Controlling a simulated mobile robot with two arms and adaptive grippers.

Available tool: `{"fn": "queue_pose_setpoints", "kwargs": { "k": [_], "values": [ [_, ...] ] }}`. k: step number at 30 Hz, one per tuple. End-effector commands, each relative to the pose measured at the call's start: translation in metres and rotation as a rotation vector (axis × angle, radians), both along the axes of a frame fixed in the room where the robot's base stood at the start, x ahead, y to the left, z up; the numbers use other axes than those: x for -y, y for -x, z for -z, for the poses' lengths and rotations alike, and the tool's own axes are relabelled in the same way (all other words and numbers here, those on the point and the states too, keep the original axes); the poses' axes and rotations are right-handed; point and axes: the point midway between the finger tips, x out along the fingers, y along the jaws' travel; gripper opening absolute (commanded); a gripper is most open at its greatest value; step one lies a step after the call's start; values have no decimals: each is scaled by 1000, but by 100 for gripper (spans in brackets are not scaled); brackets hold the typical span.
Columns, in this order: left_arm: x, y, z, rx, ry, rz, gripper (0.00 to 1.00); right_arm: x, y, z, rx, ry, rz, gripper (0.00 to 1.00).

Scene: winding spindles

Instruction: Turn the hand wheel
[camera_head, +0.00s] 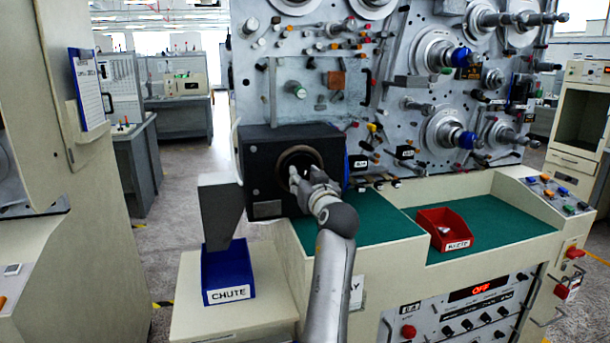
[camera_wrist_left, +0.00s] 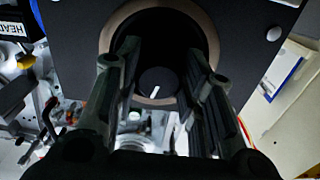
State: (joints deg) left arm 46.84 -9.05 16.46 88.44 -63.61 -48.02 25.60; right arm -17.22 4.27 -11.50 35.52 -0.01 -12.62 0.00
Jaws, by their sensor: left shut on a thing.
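A black box (camera_head: 262,165) with a round, ringed opening stands at the left end of the green-topped bench. My left gripper (camera_head: 305,178) is at this opening, with its fingertips reaching into it. In the left wrist view, the two fingers of my left gripper (camera_wrist_left: 163,62) lie on either side of a dark round hand wheel (camera_wrist_left: 157,84) with a short white mark, set inside the tan ring (camera_wrist_left: 112,35). The gripper is shut on the wheel, though the contact itself is dark and partly hidden. My right gripper is not in view.
A blue bin (camera_head: 228,272) marked CHUTE stands left of my arm, below a grey chute (camera_head: 221,210). A red bin (camera_head: 445,229) sits on the green mat (camera_head: 490,215) at the right. The spindle panel (camera_head: 400,120) with projecting spindles and knobs rises behind.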

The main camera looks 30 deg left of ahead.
Motion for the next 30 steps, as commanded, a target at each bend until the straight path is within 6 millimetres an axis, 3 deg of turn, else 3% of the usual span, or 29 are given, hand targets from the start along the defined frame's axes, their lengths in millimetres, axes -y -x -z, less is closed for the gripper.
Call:
{"fn": "queue_pose_setpoints", "kwargs": {
  "k": [30],
  "values": [
    [-2, 2, -7, -738, -631, 0, 12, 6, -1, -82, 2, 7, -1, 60]
  ]
}}
